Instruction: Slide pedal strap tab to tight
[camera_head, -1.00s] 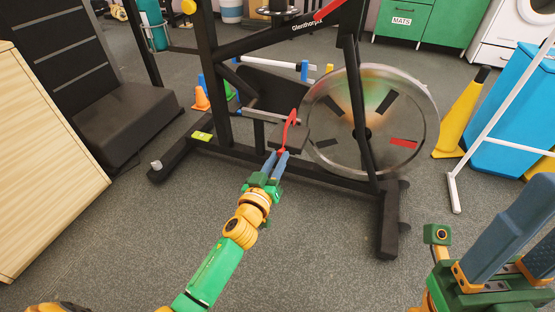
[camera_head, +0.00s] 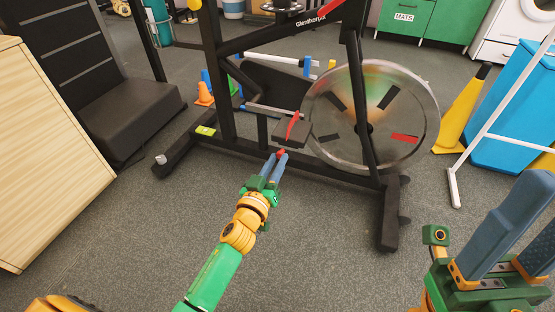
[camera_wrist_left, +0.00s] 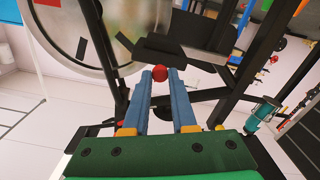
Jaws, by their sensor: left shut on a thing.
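The exercise bike's dark pedal (camera_head: 290,134) has a red strap (camera_head: 293,125) over it, low beside the flywheel. My left gripper (camera_head: 279,156) is just in front of the pedal, its blue fingers shut on a small red tab (camera_head: 281,152). In the left wrist view the tab shows as a red ball (camera_wrist_left: 159,72) at the fingertips (camera_wrist_left: 159,78), with dark bike parts behind it. The strap between tab and pedal is hard to make out. My right gripper (camera_head: 528,240) is at the lower right, its fingers apart and empty, partly cut off by the picture edge.
The bike's black frame (camera_head: 224,90) and flywheel (camera_head: 400,110) stand close around the pedal. A wooden box (camera_head: 45,150) stands at the left. A yellow cone (camera_head: 462,115) and a blue panel (camera_head: 505,120) are at the right. The grey floor in front is clear.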

